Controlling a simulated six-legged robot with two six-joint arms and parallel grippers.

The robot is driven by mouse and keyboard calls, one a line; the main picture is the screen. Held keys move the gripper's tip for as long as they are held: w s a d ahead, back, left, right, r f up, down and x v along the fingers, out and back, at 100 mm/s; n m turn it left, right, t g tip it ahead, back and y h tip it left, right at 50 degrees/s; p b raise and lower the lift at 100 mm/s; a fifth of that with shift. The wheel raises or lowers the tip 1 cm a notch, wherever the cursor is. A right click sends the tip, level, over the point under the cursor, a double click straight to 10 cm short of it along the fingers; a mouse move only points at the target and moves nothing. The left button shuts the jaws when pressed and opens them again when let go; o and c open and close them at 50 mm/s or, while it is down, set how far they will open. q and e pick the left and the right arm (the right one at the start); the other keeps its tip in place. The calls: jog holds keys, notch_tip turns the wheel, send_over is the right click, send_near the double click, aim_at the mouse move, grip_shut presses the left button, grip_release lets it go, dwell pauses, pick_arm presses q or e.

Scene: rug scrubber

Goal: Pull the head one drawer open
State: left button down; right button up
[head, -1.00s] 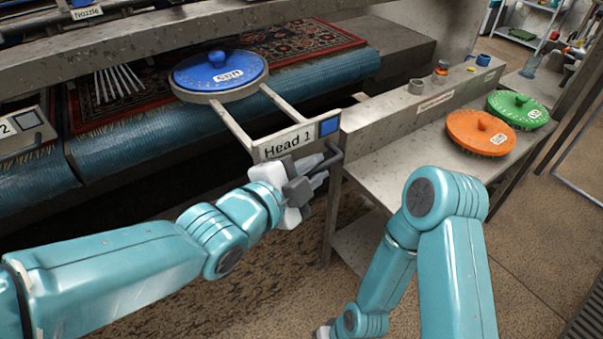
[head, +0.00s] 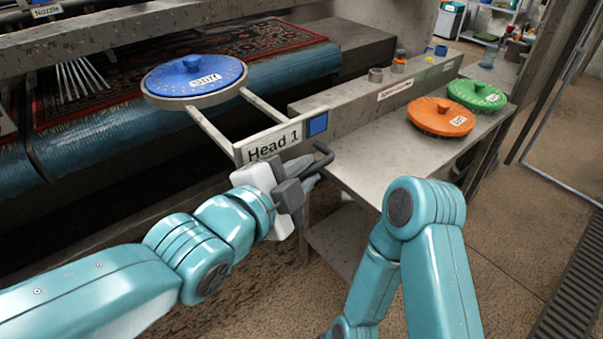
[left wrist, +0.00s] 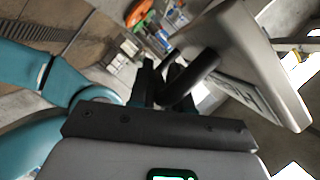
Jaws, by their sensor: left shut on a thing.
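The head one drawer is a metal frame with a front plate (head: 275,141) labelled "Head 1" and a blue square. Two rails run back from the plate to a round holder with a blue disc (head: 193,76) on it. The drawer stands out from under the machine's beam. A dark bar handle (head: 325,156) sticks out from the plate's front. My left gripper (head: 309,172) is shut on this handle. The left wrist view shows the handle (left wrist: 194,78) at the fingers, beside the plate (left wrist: 262,60). My right arm is at the lower right; its gripper is out of frame.
A metal bench (head: 370,165) stands right of the drawer, close to the plate. An orange disc (head: 441,117) and a green disc (head: 477,95) lie on it. A patterned rug (head: 250,42) lies on the machine's bed behind. Open floor lies at the lower right.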

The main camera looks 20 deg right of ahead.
pick_arm(q)
jog(key=shift+w+f, duration=0.15)
jog(key=c, duration=1.1)
grip_release()
jog(key=shift+c, duration=0.2)
jog(key=shift+a+r, duration=0.2)
jog(key=shift+a, duration=0.05)
jog(key=p+v, duration=0.5)
jog(key=v, duration=1.1)
jog(key=shift+f+p, duration=0.2)
jog(key=shift+p, duration=0.2)
